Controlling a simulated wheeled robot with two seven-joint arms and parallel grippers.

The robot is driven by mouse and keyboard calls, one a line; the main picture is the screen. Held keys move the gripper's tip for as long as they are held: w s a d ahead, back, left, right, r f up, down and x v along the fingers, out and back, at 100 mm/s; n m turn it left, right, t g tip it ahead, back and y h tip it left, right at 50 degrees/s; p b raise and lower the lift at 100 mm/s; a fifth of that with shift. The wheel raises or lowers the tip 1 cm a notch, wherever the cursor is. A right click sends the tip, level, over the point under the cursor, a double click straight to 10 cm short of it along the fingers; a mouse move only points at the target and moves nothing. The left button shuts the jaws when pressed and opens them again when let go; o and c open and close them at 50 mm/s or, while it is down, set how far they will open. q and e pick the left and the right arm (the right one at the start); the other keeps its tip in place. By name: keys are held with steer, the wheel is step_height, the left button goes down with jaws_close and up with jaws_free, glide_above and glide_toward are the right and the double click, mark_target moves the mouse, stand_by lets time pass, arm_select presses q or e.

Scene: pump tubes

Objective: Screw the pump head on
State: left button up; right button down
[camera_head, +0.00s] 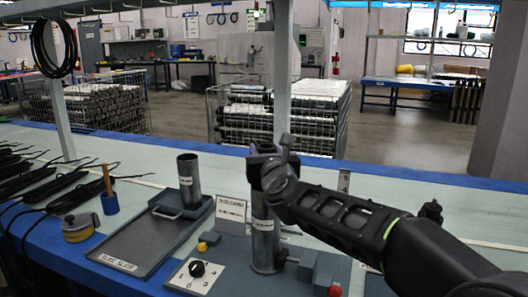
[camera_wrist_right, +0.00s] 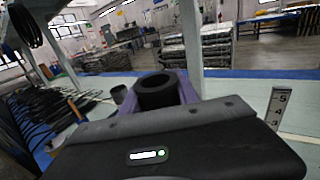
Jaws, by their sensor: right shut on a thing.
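A grey metal tube (camera_head: 264,240) with a white label stands upright in the fixture at the middle of the bench. My right gripper (camera_head: 266,163) is at the tube's top end. In the right wrist view its purple jaws (camera_wrist_right: 190,92) are shut around a dark, hollow round piece (camera_wrist_right: 156,88), which looks like the pump head. The piece is roughly upright and in line with the tube. The gripper hides the joint, so I cannot tell how far the threads are engaged. My left gripper is not in view.
The fixture base has a black knob (camera_head: 197,269) and a yellow button (camera_head: 202,247). A second tube (camera_head: 188,181) stands on a dark tray (camera_head: 128,256) to the left.

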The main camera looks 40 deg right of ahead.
steer(key=shift+r+b, duration=0.1)
steer(key=shift+b, duration=0.55)
stand_by(1.3)
steer(key=shift+s+f+b, duration=0.1)
steer(key=shift+f+b, duration=0.6)
steer(key=shift+b, duration=0.1)
steer(key=shift+s+f+b, duration=0.3)
steer(key=shift+f+b, duration=0.3)
steer(key=shift+b, duration=0.2)
steer(key=shift+r, duration=0.25)
steer(key=shift+w+r+p, duration=0.1)
steer(key=shift+r+p, duration=0.15)
steer(key=shift+p, duration=0.1)
steer(key=shift+w, duration=0.25)
stand_by(0.6)
steer(key=shift+b, duration=0.35)
stand_by(1.1)
